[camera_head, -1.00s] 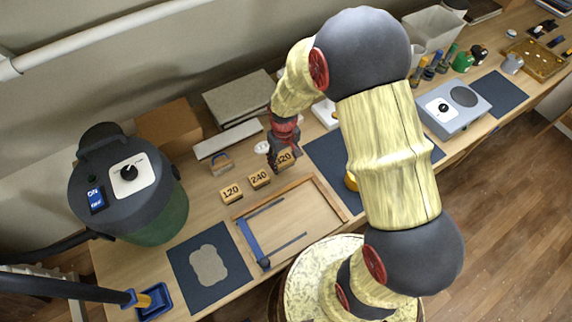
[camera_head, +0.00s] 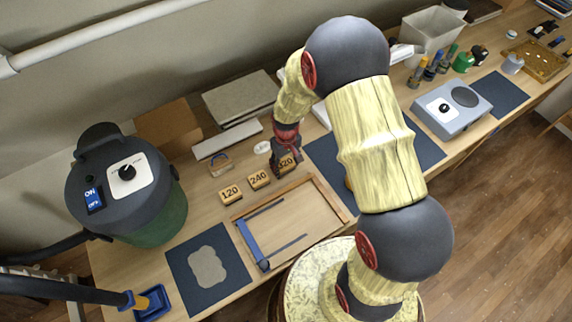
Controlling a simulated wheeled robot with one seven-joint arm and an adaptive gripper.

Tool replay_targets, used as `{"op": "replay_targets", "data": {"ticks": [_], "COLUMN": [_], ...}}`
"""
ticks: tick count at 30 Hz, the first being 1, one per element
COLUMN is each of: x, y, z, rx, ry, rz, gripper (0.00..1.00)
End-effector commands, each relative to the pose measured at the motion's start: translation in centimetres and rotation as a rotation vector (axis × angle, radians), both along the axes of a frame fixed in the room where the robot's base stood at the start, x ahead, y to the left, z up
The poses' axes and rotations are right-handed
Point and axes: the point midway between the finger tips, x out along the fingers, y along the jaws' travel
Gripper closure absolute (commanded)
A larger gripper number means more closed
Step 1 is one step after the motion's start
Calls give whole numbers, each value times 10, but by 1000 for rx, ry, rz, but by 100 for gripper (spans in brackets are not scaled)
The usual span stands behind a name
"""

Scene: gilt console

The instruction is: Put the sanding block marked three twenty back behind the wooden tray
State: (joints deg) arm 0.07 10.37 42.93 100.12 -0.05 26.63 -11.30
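The sanding block marked 320 (camera_head: 287,164) is at the right end of a row of blocks, behind the wooden tray (camera_head: 318,185). My gripper (camera_head: 286,167) points down over it, with dark fingers at its sides, and appears shut on it. The fingers hide part of the block, and I cannot tell whether its underside touches the table. The block marked 240 (camera_head: 259,179) and the block marked 120 (camera_head: 230,193) stand to its left in the same line.
A blue-handled clamp or square (camera_head: 252,244) lies in the tray. A grey-green vacuum (camera_head: 125,195) stands at left. A dark mat (camera_head: 325,152) lies right of the gripper.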

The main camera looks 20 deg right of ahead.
Motion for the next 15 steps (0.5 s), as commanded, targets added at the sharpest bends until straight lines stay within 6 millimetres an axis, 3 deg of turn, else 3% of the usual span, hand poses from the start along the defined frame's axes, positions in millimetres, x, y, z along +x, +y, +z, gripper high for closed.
{"op": "replay_targets", "data": {"ticks": [7,15], "x": [0,0], "y": [0,0], "z": [1,1], "rx": [0,0], "ry": [-1,-1], "rz": [0,0], "gripper": [32,31]}}
